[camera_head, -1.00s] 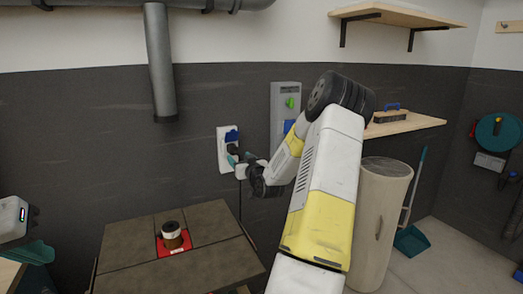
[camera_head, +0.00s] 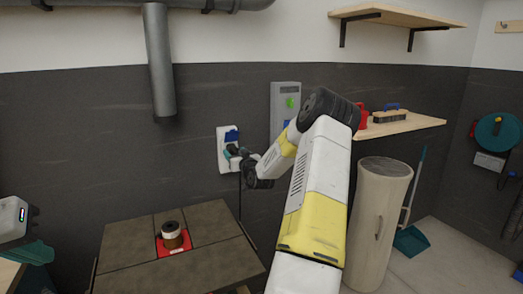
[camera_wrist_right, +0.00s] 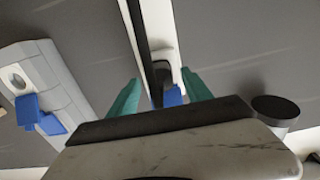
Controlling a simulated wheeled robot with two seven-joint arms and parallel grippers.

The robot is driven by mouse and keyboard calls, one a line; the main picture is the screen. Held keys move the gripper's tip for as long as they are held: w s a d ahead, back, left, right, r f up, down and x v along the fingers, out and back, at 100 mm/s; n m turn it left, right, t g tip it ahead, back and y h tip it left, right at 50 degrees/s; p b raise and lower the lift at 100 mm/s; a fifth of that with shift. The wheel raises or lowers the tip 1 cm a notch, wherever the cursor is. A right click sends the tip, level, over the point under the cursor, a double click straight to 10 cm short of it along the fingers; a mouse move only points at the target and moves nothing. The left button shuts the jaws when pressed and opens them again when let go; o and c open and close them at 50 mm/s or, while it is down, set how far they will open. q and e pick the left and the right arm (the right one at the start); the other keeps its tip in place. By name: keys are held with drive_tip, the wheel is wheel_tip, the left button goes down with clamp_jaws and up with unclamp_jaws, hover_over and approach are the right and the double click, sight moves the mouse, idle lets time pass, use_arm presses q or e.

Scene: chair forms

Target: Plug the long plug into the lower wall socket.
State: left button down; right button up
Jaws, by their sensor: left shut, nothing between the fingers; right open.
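The white wall socket plate (camera_head: 222,160) has a blue flap at its upper socket. A black plug (camera_head: 232,151) is at the plate's lower socket; its seating depth is unclear. In the right wrist view, the dark plug and cable (camera_wrist_right: 158,75) lie between the teal fingers, before the white plate (camera_wrist_right: 162,30). My right gripper (camera_head: 240,160) is at the plate, open around the plug, with gaps beside it in the wrist view. My left gripper (camera_head: 38,252), with teal fingers, is shut and empty at the far left edge, partly cut off.
A grey panel (camera_head: 285,95) with green and blue parts is right of the socket. A table (camera_head: 205,265) below holds a spool (camera_head: 172,235) on a red piece. A cream bin (camera_head: 378,215) and shelf (camera_head: 405,126) stand right. A cable hangs below the plate.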

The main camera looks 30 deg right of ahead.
sight(236, 153)
drive_tip(key=shift+w, duration=1.3)
clamp_jaws()
drive_tip(key=shift+s, duration=0.15)
idle(0.3)
drive_tip(key=shift+s+a, duration=0.15)
drive_tip(key=shift+s, duration=2.7)
drive_tip(key=s+r, duration=0.5)
drive_tip(key=s, duration=0.6)
drive_tip(key=s+a+r, duration=0.1)
drive_tip(key=s+r, duration=0.4)
drive_tip(key=s, duration=0.6)
idle(1.8)
